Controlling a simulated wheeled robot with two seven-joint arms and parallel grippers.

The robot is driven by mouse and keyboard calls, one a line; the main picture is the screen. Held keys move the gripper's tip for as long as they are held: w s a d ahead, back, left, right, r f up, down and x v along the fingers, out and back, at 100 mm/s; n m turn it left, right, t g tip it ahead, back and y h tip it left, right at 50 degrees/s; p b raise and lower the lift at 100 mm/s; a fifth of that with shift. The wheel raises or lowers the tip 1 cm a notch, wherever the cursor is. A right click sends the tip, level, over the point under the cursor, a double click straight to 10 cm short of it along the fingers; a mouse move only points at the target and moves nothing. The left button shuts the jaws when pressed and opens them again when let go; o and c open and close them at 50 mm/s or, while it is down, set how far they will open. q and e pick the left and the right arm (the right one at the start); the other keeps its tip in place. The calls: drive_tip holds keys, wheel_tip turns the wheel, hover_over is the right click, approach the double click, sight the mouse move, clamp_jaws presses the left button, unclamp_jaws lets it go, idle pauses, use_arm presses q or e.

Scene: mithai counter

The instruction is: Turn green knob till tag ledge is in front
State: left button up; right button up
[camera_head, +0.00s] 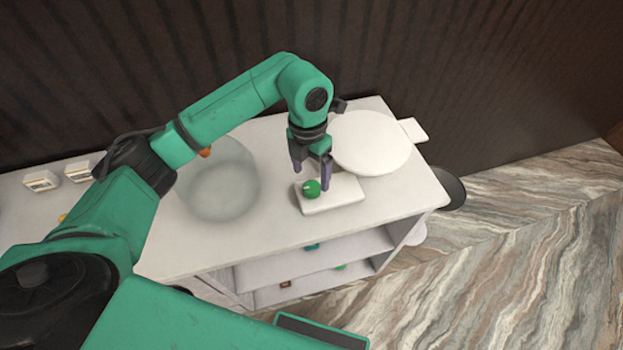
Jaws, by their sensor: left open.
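The green knob (311,188) is a small round ball on a white block (338,196) near the front edge of the counter. A round white turntable (371,142) stands behind and right of the block. A flat white tag ledge (414,130) sticks out from its right side, towards the back right. My left gripper (312,178) points down over the block with its fingers apart. The fingertips are close to the knob, just behind it and to its right; I cannot tell whether they touch it. My right gripper is not in view.
A frosted round glass dome (218,178) stands on the white counter (275,217) left of the block. Small white boxes (41,181) lie at the far left. Open shelves (312,262) with small items are below. A dark round thing (450,188) is beyond the right edge.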

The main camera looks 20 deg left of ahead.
sight(311, 186)
use_arm(q)
wheel_tip(311, 186, down, 4)
drive_tip(key=shift+d+f+p, duration=0.1)
drive_tip(key=shift+f+p, duration=0.1)
drive_tip(key=shift+p, duration=0.1)
clamp_jaws()
drive_tip(key=shift+n, duration=0.4)
drive_tip(key=n+b, duration=0.1)
drive_tip(key=n, duration=0.2)
drive_tip(key=shift+b, duration=0.35)
drive_tip(key=n+b, duration=0.1)
drive_tip(key=n, duration=0.4)
drive_tip(key=shift+b, duration=0.35)
drive_tip(key=n+b, duration=0.1)
drive_tip(key=n, duration=0.3)
drive_tip(key=shift+n+t, duration=0.3)
drive_tip(key=shift+n, duration=0.1)
drive_tip(key=n+b, duration=0.1)
drive_tip(key=n, duration=0.3)
drive_tip(key=shift+r, duration=0.1)
drive_tip(key=shift+n, duration=0.3)
